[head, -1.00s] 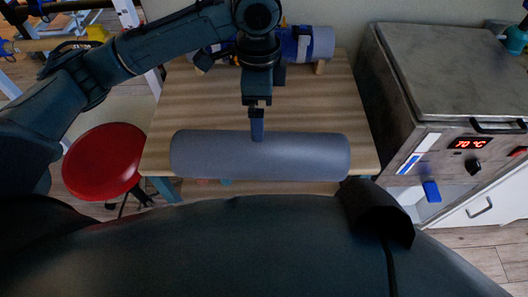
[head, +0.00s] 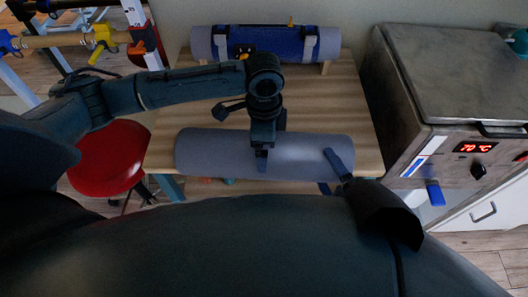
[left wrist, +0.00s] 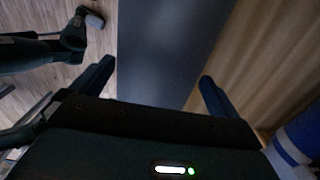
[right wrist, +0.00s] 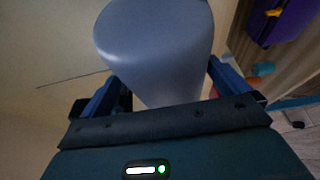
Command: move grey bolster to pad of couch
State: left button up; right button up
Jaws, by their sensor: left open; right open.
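The grey bolster (head: 215,152) lies across the front of the wooden table in the head view. My left gripper (head: 262,160) is above the bolster's middle, pointing down. In the left wrist view the bolster (left wrist: 168,40) runs between the open fingers of my left gripper (left wrist: 152,85). My right gripper (head: 335,175) is low at the bolster's right end, partly hidden behind my own body. In the right wrist view the end of the bolster (right wrist: 155,40) sits between its open fingers (right wrist: 160,85). I cannot tell whether any finger touches it. The couch pad is not recognisable in view.
A wooden table (head: 345,110) carries a blue roll (head: 270,43) on a grey cylinder at the back. A metal heater cabinet (head: 440,75) showing 70 °C stands close on the right. A red stool (head: 105,160) is on the left.

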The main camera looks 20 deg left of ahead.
aim_at(322, 146)
pick_arm(q)
jog(key=c, duration=1.1)
pick_arm(e)
jog(key=c, duration=1.1)
pick_arm(q)
jog(key=shift+r, duration=0.15)
pick_arm(e)
jog(key=shift+r, duration=0.15)
pick_arm(q)
notch_tip(322, 146, up, 5)
jog(key=p, duration=0.5)
pick_arm(e)
notch_tip(322, 146, up, 5)
jog(key=shift+f, duration=0.1)
